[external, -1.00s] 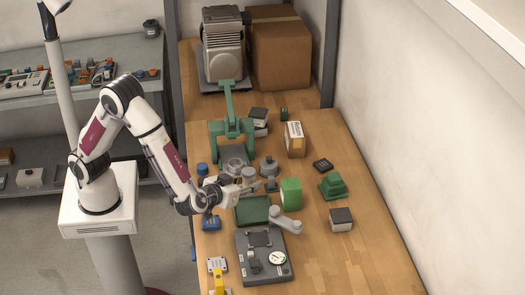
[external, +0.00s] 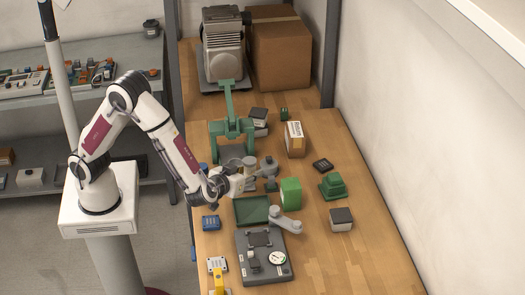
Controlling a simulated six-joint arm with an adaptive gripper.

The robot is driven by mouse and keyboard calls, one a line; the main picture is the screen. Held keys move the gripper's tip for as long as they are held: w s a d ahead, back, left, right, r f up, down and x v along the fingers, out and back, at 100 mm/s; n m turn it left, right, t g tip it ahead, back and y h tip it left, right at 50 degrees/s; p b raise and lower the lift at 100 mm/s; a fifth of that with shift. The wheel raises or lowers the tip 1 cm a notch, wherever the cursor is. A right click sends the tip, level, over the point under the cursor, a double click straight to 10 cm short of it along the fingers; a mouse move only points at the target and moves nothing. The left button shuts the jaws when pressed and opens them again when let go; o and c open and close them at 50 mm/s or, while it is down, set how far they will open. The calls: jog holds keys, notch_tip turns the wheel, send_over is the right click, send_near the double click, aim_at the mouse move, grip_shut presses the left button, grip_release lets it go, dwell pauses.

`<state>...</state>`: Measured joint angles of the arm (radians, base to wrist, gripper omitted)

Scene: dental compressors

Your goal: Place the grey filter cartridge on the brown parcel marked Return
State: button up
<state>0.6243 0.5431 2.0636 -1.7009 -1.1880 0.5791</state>
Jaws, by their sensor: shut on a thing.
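The grey filter cartridge (external: 250,164) is a small grey cylinder at the middle of the bench, held at my gripper (external: 252,176). My gripper is shut on it, and the fingers partly hide it. The brown parcel (external: 296,144) stands upright farther back and to the right, apart from the gripper. It has a white label with dark lettering on its upper face, and its top is bare.
A grey stepped part (external: 268,167) is just right of the gripper. A green press (external: 231,128) rises behind it. A green block (external: 290,193), a green tray (external: 252,210) and a gauge plate (external: 264,255) are in front.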

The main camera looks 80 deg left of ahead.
jog(key=w+a+r+n+g+y, duration=0.1)
jog(key=w+a, duration=0.2)
jog(key=a, duration=0.4)
jog(key=w+a+r+n+g+y, duration=0.1)
jog(key=w+a+n, duration=0.1)
jog(key=w+a, duration=0.35)
notch_tip(320, 180, up, 7)
jog(key=m+t+h, duration=0.3)
jog(key=m, duration=0.1)
send_over(295, 130)
jog(key=shift+w+a, duration=0.1)
jog(key=shift+f, duration=0.1)
jog(key=shift+f, duration=3)
jog(key=shift+f, duration=0.15)
jog(key=shift+f, duration=1.75)
